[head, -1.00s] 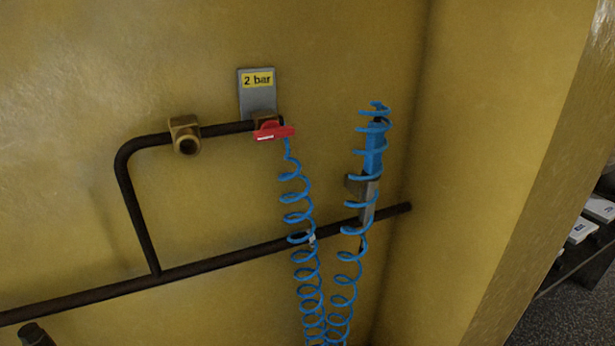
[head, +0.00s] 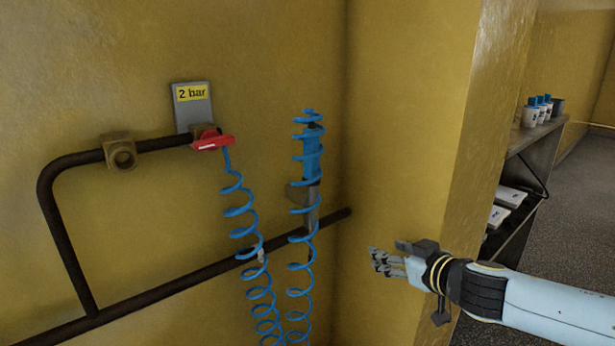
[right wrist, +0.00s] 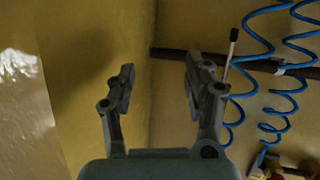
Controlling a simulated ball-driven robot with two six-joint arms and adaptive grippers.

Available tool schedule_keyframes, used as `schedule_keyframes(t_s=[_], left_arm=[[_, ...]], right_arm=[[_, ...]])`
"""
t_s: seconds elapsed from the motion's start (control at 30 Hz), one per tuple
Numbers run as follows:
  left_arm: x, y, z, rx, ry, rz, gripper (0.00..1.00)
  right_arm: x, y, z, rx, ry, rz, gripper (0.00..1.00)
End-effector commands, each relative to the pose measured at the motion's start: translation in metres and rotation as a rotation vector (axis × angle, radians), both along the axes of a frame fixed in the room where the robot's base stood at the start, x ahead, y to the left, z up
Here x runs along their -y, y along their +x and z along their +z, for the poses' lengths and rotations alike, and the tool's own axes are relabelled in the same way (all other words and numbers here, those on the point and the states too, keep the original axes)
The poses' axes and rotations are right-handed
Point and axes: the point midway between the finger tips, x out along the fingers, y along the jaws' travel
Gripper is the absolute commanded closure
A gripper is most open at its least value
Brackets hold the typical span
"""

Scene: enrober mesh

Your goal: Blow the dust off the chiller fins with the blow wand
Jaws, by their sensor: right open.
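The blow wand, with a blue grip (head: 312,165) and a grey lower tube, hangs upright at a grey holder (head: 297,192) on the yellow wall. The blue coiled hose (head: 240,211) loops around and beside it, partly covering it. A thin rod with a dark tip, probably the wand's nozzle, shows in the right wrist view (right wrist: 231,55). My right gripper (head: 376,261) is open and empty, right of the wand and lower, clearly apart from it. Its spread fingers also show in the right wrist view (right wrist: 160,78). The chiller fins and my left gripper are not in view.
A red valve handle (head: 213,143) sits below a "2 bar" plate (head: 192,108). A dark pipe (head: 180,290) runs along the wall behind the hose. A yellow wall corner (head: 480,130) stands behind my right arm. Shelves with small bottles (head: 530,113) lie beyond it.

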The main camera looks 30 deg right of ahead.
Motion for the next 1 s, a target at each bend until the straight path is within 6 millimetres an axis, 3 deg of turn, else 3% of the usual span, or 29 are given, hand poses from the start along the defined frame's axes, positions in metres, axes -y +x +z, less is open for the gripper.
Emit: schedule_keyframes(t_s=[0.1,0.3,0.4,0.5,0.77,0.83,1.0], left_arm=[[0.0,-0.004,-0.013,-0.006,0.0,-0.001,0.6],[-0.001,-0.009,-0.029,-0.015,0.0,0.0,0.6],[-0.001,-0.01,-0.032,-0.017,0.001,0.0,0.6],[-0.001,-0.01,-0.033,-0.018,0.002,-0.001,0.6],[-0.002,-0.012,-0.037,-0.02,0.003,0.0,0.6],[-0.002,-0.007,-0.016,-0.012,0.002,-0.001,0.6],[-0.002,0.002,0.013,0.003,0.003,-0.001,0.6]], right_arm=[[-0.02,0.018,0.046,0.11,0.013,0.062,0.48],[-0.069,0.032,0.129,0.289,0.065,0.19,0.48],[-0.087,0.031,0.154,0.341,0.09,0.234,0.48],[-0.092,0.034,0.163,0.358,0.101,0.245,0.48],[-0.095,0.061,0.164,0.362,0.105,0.244,0.48],[-0.092,0.065,0.171,0.353,0.102,0.24,0.48],[-0.092,0.077,0.172,0.35,0.102,0.241,0.48]])
